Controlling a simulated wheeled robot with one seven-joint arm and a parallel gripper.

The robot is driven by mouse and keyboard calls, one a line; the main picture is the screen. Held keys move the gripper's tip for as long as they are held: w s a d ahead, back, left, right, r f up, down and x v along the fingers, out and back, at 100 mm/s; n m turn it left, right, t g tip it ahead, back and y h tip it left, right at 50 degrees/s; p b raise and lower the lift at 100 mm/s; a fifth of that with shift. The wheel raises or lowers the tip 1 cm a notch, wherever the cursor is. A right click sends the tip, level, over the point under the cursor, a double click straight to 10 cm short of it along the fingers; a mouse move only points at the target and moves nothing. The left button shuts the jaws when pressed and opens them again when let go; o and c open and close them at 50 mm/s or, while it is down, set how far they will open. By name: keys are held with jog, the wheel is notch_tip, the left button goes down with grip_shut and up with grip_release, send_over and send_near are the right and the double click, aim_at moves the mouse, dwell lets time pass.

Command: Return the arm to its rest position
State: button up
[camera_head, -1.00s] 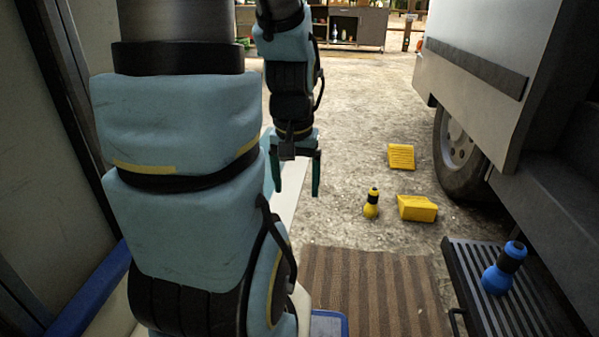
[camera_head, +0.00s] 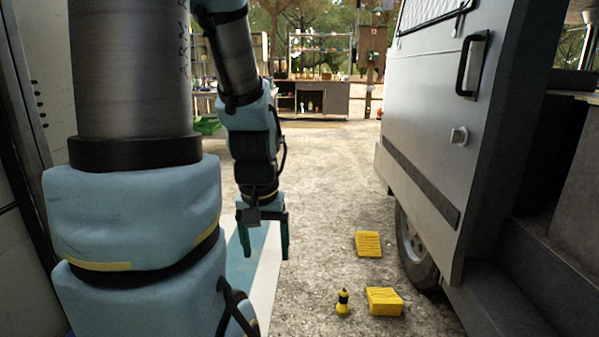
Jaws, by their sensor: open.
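My gripper (camera_head: 263,240) hangs at the end of my arm, pointing down, left of the middle of the view. Its two dark green-tipped fingers are apart, with nothing between them. My blue-padded arm fills the left side of the view. The gripper is in front of a pale, flat surface and the gravel ground, and touches nothing that I can see.
A van (camera_head: 420,125) with an open-looking door stands on the right. Two yellow wheel chocks (camera_head: 368,244) (camera_head: 384,301) and a yellow-and-black bottle (camera_head: 343,302) are on the gravel near its wheel (camera_head: 412,250). Shelves (camera_head: 320,95) stand far behind. The middle gravel is clear.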

notch_tip(320, 180, up, 21)
jog(key=p, duration=1.8)
jog(key=shift+p, duration=0.3)
jog(key=shift+c, duration=0.3)
